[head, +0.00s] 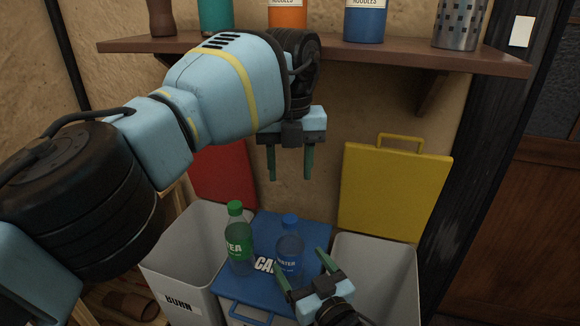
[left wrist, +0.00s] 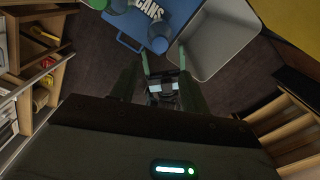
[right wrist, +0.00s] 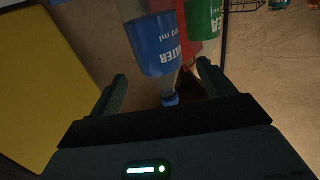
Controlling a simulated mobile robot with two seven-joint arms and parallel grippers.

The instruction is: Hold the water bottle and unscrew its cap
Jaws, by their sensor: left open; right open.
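The water bottle (head: 289,255), clear with a blue label and blue cap, stands upright on the blue lid marked CANS (head: 252,293). In the right wrist view the water bottle (right wrist: 160,45) appears upside down, with its cap (right wrist: 170,100) low, and lies between the fingers in the picture. My right gripper (head: 303,267) is open beside the bottle's lower right; I cannot tell whether the bottle is between its fingers in depth. My left gripper (head: 290,177) is open and empty, pointing down above the bottle, clear of the cap.
A green tea bottle (head: 238,245) stands close left of the water bottle. Open bins flank the lid: a left one (head: 172,278) and a right one (head: 400,275). Raised red (head: 222,172) and yellow (head: 393,190) lids stand behind. A shelf (head: 400,52) with containers is above.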

